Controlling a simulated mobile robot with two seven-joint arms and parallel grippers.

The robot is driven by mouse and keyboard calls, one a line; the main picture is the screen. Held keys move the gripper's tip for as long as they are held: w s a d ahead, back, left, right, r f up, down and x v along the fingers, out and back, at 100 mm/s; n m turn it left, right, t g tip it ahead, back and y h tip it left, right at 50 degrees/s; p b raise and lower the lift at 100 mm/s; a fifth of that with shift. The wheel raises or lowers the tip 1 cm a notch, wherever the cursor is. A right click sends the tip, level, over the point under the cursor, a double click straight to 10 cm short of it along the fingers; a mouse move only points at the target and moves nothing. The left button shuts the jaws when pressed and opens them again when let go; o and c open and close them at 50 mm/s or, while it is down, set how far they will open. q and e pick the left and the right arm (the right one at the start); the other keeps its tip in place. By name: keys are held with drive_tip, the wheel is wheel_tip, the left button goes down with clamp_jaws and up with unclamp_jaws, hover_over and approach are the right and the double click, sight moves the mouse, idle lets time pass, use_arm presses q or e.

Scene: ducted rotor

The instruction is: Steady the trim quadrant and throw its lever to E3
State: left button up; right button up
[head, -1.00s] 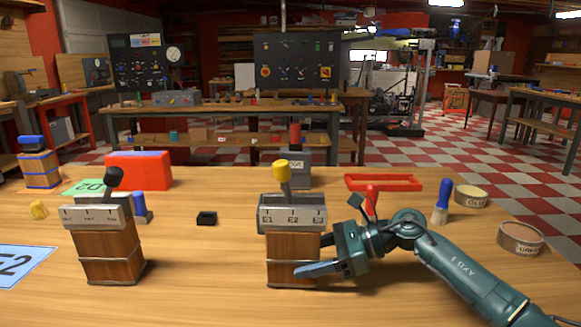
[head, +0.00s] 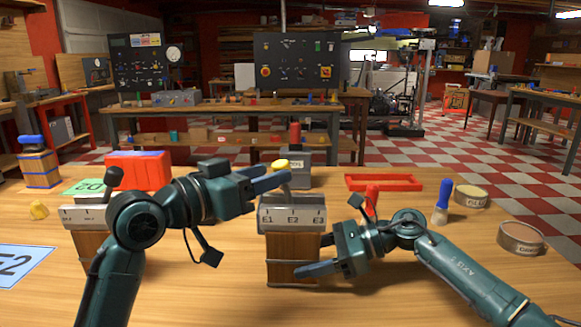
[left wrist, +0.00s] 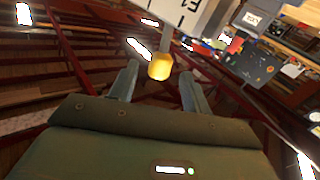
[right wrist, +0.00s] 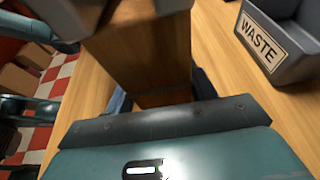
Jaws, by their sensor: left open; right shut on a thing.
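The trim quadrant (head: 292,215) is a wooden block with a grey metal top marked E1, E2 and E3. Its lever has a yellow knob (head: 281,164), partly hidden by my left gripper, and stands left of the E3 mark. My left gripper (head: 284,178) is open at the lever; in the left wrist view the knob (left wrist: 160,67) shows between the fingertips, apart from both fingers as far as I can tell. My right gripper (head: 312,256) is shut on the quadrant's wooden body, which fills the space between its fingers in the right wrist view (right wrist: 148,60).
A second lever block (head: 82,216) with a black knob stands left, partly behind my left arm. A grey WASTE bin (right wrist: 285,45) is behind the quadrant.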

use_arm(q)
drive_tip(key=x, duration=0.6)
drive_tip(key=shift+c, duration=0.2)
drive_tip(key=shift+s, duration=0.1)
clamp_jaws()
